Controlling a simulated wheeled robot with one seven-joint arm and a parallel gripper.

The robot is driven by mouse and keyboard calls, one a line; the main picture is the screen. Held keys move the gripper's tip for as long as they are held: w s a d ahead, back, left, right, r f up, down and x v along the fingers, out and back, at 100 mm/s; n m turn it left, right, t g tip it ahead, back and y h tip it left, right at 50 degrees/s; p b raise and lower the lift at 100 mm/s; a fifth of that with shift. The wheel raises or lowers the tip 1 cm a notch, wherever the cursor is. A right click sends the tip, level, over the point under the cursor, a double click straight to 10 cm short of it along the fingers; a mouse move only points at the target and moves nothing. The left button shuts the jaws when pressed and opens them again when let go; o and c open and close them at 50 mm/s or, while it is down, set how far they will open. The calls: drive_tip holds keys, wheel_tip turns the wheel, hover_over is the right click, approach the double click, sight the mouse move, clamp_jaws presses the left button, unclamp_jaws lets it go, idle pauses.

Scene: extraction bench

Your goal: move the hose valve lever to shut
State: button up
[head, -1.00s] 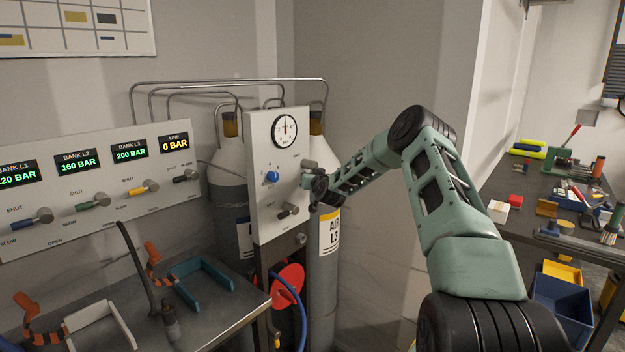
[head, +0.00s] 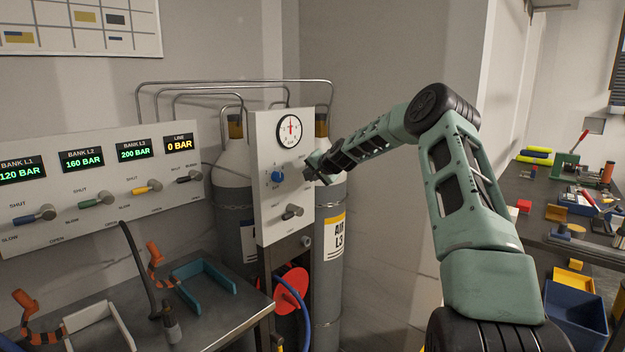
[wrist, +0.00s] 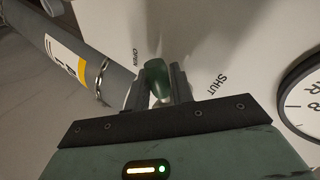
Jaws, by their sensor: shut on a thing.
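The hose valve lever (wrist: 155,80) has a green rounded handle in the wrist view. It lies between the two dark fingers of my gripper (head: 311,172), which is shut on it. The printed word OPEN is to the left of the lever and SHUT to its right, so it sits between the two words. In the head view my gripper is at the right edge of the white valve panel (head: 268,222), below the round gauge (head: 289,131), and mostly hides the lever.
On the panel are a blue knob (head: 277,176) and a grey lever (head: 293,211) below. Gas cylinders (head: 334,271) stand behind it. A red hose reel (head: 291,280) hangs underneath. A bench with trays (head: 203,276) is at left, a cluttered bench (head: 538,204) at right.

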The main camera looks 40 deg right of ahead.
drive_tip(key=shift+a+r+m+y, duration=0.1)
drive_tip(key=shift+r+m+y, duration=0.45)
drive_tip(key=shift+m+y, duration=0.25)
drive_tip(key=shift+r+m+g+y+p, duration=0.3)
drive_tip(key=shift+r+m+y+p, duration=0.05)
drive_tip(key=shift+m+y+p, duration=0.4)
drive_tip(key=o, duration=0.7)
drive_tip(key=shift+c, duration=0.2)
drive_tip(key=shift+s, duration=0.1)
drive_tip(key=shift+s+r+b, duration=0.25)
drive_tip(key=shift+s+b, duration=0.05)
drive_tip(key=shift+s, duration=0.05)
drive_tip(key=b+v, duration=0.5)
drive_tip(key=v, duration=1.1)
drive_tip(key=shift+s+b, duration=0.15)
drive_tip(key=shift+b, duration=0.2)
drive_tip(key=shift+r, duration=0.15)
